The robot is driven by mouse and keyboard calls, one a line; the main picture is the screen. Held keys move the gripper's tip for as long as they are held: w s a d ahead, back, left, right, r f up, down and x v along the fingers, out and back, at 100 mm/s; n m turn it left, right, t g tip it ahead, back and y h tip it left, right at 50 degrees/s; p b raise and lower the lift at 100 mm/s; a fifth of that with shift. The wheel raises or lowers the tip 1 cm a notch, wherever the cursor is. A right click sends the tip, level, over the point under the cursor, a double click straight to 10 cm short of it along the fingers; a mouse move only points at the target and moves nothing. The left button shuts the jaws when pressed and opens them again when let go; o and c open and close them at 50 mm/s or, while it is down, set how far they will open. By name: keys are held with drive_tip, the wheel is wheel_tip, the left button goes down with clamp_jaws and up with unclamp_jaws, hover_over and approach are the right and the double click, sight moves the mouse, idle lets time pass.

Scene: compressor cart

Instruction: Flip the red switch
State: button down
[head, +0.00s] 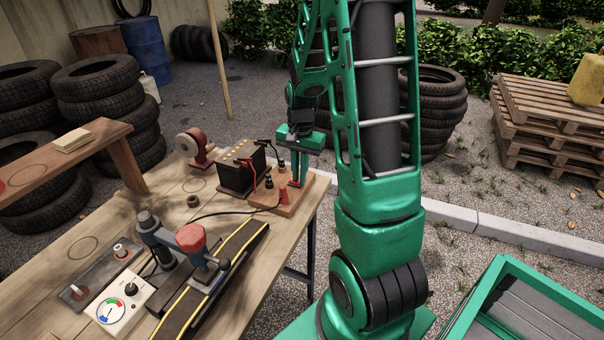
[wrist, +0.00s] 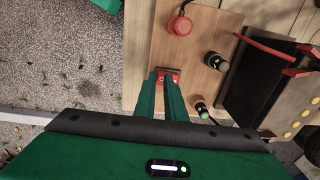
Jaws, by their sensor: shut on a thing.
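The red switch (wrist: 172,74) sits on a wooden board (wrist: 208,35) at the edge of the workbench. In the wrist view it shows between the fingertips of my gripper (wrist: 168,80), which are shut on it. In the head view my gripper (head: 298,181) points down at the board (head: 290,206), and its fingers reach the red switch (head: 295,184). The fingers hide part of the switch, so I cannot tell its lever position clearly.
A red knob (wrist: 180,26) and two dark posts (wrist: 216,61) stand on the same board near the switch. A black battery (head: 240,168) with clamps and a red cable is close beside it. A conveyor strip (head: 240,240) lies nearer on the bench (head: 50,270).

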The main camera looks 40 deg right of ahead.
sight(298, 182)
drive_tip(key=shift+s+f, duration=0.45)
drive_tip(key=shift+f, duration=0.1)
drive_tip(key=shift+w+a, duration=0.25)
drive_tip(key=shift+w, duration=0.25)
drive_tip(key=shift+w+a, duration=0.15)
drive_tip(key=shift+a, duration=0.05)
drive_tip(key=shift+w+a+r, duration=0.1)
drive_tip(key=shift+r, duration=0.15)
drive_tip(key=w+r, duration=0.1)
drive_tip(key=r, duration=0.1)
drive_tip(key=shift+w+r, duration=0.35)
drive_tip(key=shift+w, duration=0.05)
wheel_tip(298, 182, up, 9)
drive_tip(key=s+d, duration=0.1)
drive_tip(key=s, duration=0.1)
drive_tip(key=shift+s+f, duration=0.15)
